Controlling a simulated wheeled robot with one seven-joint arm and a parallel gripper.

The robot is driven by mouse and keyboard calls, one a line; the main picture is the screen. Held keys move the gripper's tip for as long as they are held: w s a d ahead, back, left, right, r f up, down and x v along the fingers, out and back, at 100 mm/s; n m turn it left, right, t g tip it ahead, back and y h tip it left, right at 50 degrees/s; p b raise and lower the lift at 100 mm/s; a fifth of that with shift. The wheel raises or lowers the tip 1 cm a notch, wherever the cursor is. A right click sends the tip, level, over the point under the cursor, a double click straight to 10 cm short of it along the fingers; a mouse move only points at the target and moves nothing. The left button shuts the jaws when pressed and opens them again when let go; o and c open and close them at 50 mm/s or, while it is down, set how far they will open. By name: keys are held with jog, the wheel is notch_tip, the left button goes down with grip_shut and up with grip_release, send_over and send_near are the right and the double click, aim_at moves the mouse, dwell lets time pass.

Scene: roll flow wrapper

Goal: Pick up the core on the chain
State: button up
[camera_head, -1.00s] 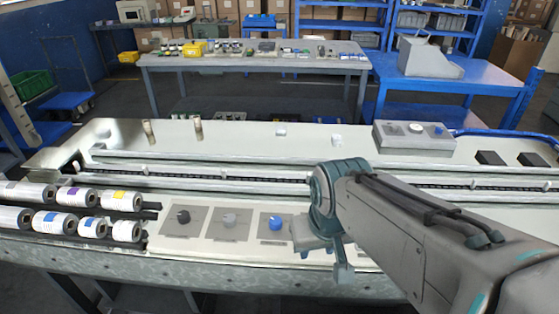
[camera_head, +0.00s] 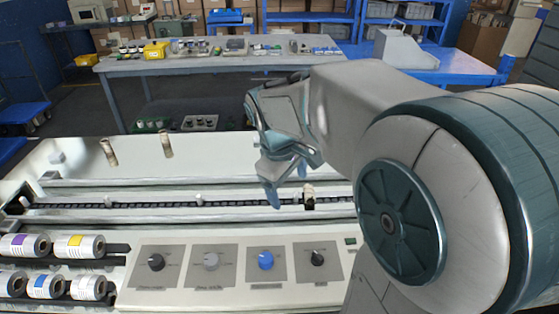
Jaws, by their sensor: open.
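The chain (camera_head: 130,205) runs left to right along a groove in the pale machine bed. A small beige core (camera_head: 309,189) with a dark lower part stands on the chain, right of the middle of the picture. My gripper (camera_head: 286,183) hangs just left of the core, with its fingers pointing down over the chain. The fingers are apart with nothing seen between them. The gripper looks close to the core, but I cannot tell the depth between them. My arm hides the chain further right.
Two brownish cylinders (camera_head: 109,152) (camera_head: 166,144) stand on the back ledge. A front panel (camera_head: 190,297) carries several knobs. White rolls (camera_head: 86,246) lie on racks at the left. A grey table (camera_head: 210,60) with goods stands behind.

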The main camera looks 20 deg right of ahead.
aim_at(309, 191)
jog(key=w+d+f+n+g+h, duration=0.1)
jog(key=w+d+f+n, duration=0.2)
jog(key=w, duration=0.4)
jog(key=w+d+f+n+g+h, duration=0.1)
jog(key=w+d+f+n, duration=0.1)
jog(key=w+d+n, duration=0.45)
jog(key=shift+m, duration=0.65)
jog(key=x, duration=0.4)
jog(key=w+a+x, duration=0.1)
jog(key=x, duration=0.3)
jog(key=a+f+x, duration=0.1)
jog(key=x, duration=0.3)
jog(key=shift+w+f+b, duration=0.2)
jog(key=shift+b, duration=0.15)
jog(key=shift+c, duration=0.3)
jog(key=c, duration=1)
